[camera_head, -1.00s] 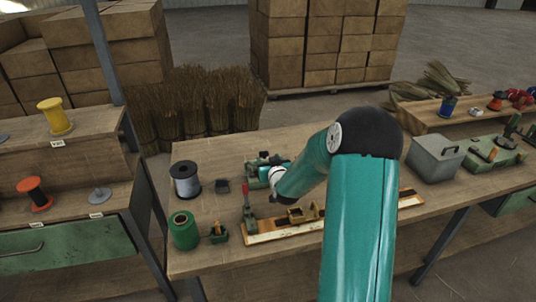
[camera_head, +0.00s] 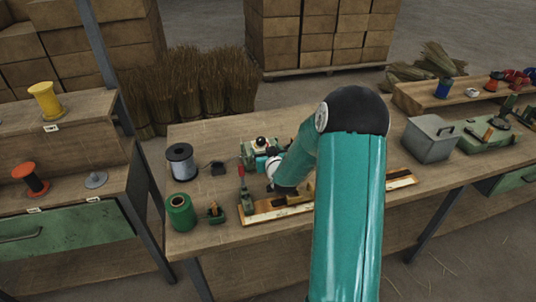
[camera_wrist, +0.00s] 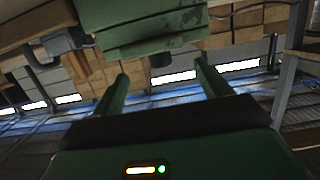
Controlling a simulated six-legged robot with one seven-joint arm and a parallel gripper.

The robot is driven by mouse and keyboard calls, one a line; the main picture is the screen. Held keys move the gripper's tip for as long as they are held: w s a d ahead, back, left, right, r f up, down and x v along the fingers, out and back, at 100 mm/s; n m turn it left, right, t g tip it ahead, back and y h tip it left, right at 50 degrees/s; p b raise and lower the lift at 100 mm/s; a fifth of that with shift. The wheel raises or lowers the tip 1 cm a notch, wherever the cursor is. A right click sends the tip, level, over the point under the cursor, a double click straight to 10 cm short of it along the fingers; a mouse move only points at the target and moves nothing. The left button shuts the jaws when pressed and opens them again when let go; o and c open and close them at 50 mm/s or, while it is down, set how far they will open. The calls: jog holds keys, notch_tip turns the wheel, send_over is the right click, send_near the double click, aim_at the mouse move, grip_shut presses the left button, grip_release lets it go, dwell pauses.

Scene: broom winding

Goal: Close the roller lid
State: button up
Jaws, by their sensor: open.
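A green machine (camera_head: 247,153) stands on the workbench by the end of my arm, and I take it to carry the roller lid. My arm covers part of it. In the wrist view, a green panel with worn edges (camera_wrist: 150,32) hangs across the top, ahead of the fingers; it may be the lid, but I cannot tell how far it is open. My gripper (camera_wrist: 160,70) is open, its two green fingers apart with nothing between them. The fingertips are just below the panel's lower edge; I cannot tell whether they touch it.
Grey wire spool (camera_head: 182,161) and green spool (camera_head: 181,212) stand at the bench's left. A red-handled tool (camera_head: 243,190) and a long wooden strip (camera_head: 262,215) lie in front of the machine. A grey metal box (camera_head: 430,139) stands to the right.

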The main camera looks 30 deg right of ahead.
jog(key=v, duration=1.3)
jog(key=shift+s, duration=0.35)
jog(key=shift+r, duration=0.1)
